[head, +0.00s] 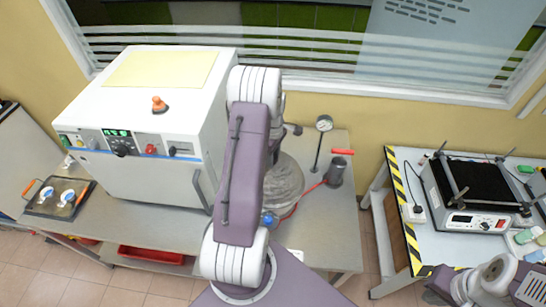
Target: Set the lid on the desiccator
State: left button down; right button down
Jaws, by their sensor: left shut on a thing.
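The desiccator (287,178) is a round, greyish, glassy vessel on the bench, partly hidden behind my left arm. A blue fitting (268,221) shows at its near side. Its lid cannot be clearly told apart from the vessel from above. My left arm reaches over it, and a small dark part of my left gripper (292,129) shows just beyond the vessel; the fingertips are hidden. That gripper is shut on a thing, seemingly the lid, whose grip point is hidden.
A white oven (150,170) stands left on the bench. A gauge (323,123) on a stand and a grey canister (336,171) with a red hose are right of the desiccator. A tray (47,209) lies far left. A hotplate device (478,222) sits on the right table.

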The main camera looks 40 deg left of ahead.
pick_arm(q)
jog(key=shift+f, duration=0.2)
jog(key=c, duration=0.9)
grip_release()
jog(key=shift+r, duration=0.1)
jog(key=shift+r+b, duration=0.35)
jog(key=shift+b, duration=0.05)
notch_tip(320, 180, up, 8)
jog(key=shift+d+f+b, duration=0.1)
jog(key=shift+b, duration=1.05)
jog(key=shift+r, duration=0.3)
